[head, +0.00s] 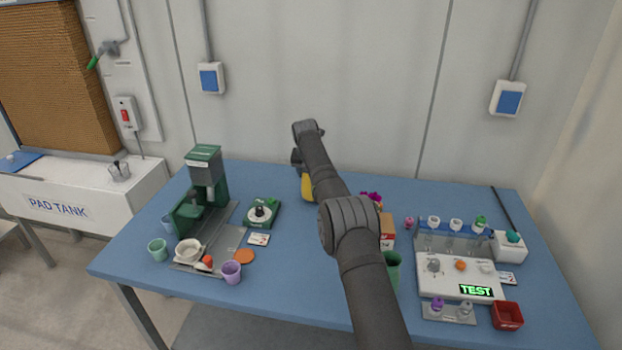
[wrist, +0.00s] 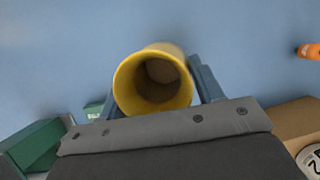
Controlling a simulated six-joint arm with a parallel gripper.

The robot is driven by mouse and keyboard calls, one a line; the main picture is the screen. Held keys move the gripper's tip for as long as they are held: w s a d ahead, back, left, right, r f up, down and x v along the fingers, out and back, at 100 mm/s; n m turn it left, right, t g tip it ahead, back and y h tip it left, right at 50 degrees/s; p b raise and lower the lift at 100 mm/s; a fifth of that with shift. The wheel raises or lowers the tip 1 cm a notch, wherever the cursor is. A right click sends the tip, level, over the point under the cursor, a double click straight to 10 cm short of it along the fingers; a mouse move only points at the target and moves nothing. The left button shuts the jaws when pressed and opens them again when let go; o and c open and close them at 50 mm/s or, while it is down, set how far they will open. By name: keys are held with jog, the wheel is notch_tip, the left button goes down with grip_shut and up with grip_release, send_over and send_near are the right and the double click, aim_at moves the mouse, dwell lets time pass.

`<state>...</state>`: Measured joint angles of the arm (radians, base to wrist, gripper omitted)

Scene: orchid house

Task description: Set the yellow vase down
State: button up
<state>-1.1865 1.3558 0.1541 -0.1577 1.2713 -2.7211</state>
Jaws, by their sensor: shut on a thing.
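The yellow vase (head: 307,187) is in my gripper, over the back middle of the blue table (head: 330,285). In the wrist view the vase (wrist: 124,82) shows its round open mouth towards the camera, and it looks empty inside. My gripper (wrist: 155,88) is shut on it, with one blue-grey finger on each side. In the head view my arm hides most of the gripper and part of the vase. I cannot tell whether the vase's base touches the table.
A green-and-grey machine (head: 204,172) and a small green-based device (head: 262,212) stand to the left. A cardboard box (head: 387,230) and a white test station (head: 455,283) are to the right. An orange item (wrist: 309,51) lies at the wrist view's right edge. Blue tabletop around the vase is clear.

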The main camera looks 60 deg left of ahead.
jog(key=shift+f, duration=0.9)
jog(key=shift+f, duration=0.1)
jog(key=o, duration=1.6)
jog(key=shift+f, duration=0.1)
jog(key=v, duration=1.2)
